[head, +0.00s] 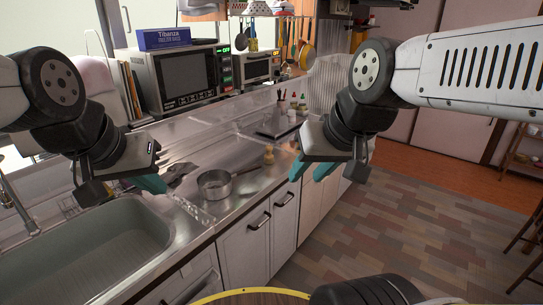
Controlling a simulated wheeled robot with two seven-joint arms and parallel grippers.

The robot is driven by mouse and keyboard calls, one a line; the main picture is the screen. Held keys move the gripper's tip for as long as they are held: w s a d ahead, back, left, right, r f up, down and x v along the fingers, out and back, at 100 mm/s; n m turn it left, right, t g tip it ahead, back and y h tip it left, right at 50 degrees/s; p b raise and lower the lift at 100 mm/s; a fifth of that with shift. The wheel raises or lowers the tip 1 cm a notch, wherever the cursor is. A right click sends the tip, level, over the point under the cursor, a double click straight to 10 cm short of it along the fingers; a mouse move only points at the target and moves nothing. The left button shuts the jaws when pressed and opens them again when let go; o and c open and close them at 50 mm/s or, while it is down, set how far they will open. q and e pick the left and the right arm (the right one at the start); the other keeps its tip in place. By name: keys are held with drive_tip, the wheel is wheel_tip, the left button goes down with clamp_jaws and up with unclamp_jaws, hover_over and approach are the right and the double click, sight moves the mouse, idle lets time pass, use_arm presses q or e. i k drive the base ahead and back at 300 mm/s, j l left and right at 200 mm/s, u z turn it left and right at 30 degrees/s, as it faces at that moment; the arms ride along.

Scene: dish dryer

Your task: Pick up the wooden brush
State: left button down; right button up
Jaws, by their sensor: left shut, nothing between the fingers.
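A small tan, wooden-looking object (269,154) stands on the steel counter behind the pot; it may be the wooden brush, but it is too small to tell. My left gripper (153,184) is shut and empty above the counter, left of the pot and well left of the tan object. My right gripper (311,171) is to the right of the tan object, near the counter's front edge. Its teal fingers are apart and nothing shows between them.
A metal pot (215,185) sits between my grippers on the counter (238,155). The sink (85,250) is at the lower left. A dark tray (280,129), small bottles (293,101) and a microwave (180,75) stand farther back. Floor is open at right.

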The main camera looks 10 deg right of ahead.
sight(269, 157)
drive_tip(key=i+l+u, duration=0.15)
drive_tip(key=l, duration=1)
drive_tip(key=i+l, duration=0.2)
drive_tip(key=i, duration=0.2)
drive_tip(key=i+l+u, duration=0.15)
drive_tip(key=i, duration=0.75)
